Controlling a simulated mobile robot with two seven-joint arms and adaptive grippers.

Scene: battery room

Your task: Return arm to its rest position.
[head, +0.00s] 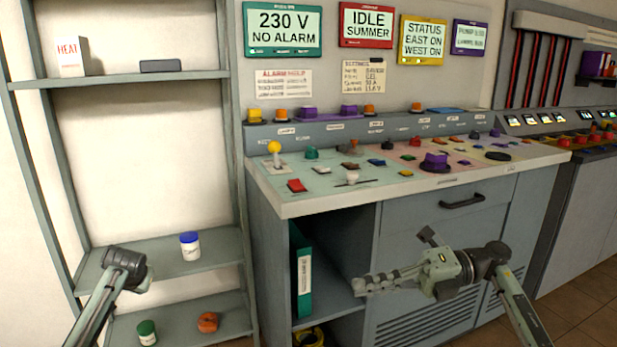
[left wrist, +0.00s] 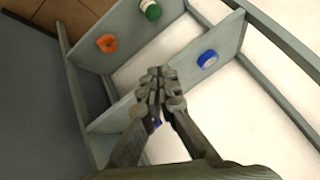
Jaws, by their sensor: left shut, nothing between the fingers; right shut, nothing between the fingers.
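My right gripper (head: 362,288) is in front of the control desk's open lower bay. Its fingers point left and are together, with nothing between them. My left arm comes in at the lower left of the head view, in front of the shelf rack; its fingers are hard to make out there. In the left wrist view my left gripper (left wrist: 157,78) has its fingers together and empty, over the shelves. A blue-lidded white jar (head: 190,246) stands on a shelf to the right of the left arm; it also shows in the left wrist view (left wrist: 207,59).
The control desk (head: 424,182) carries several buttons and levers, with a drawer handle (head: 462,201) below. A teal binder (head: 301,270) stands in the bay. A green-lidded jar (head: 147,333) and an orange object (head: 208,321) are on the bottom shelf. Floor (head: 585,300) shows at right.

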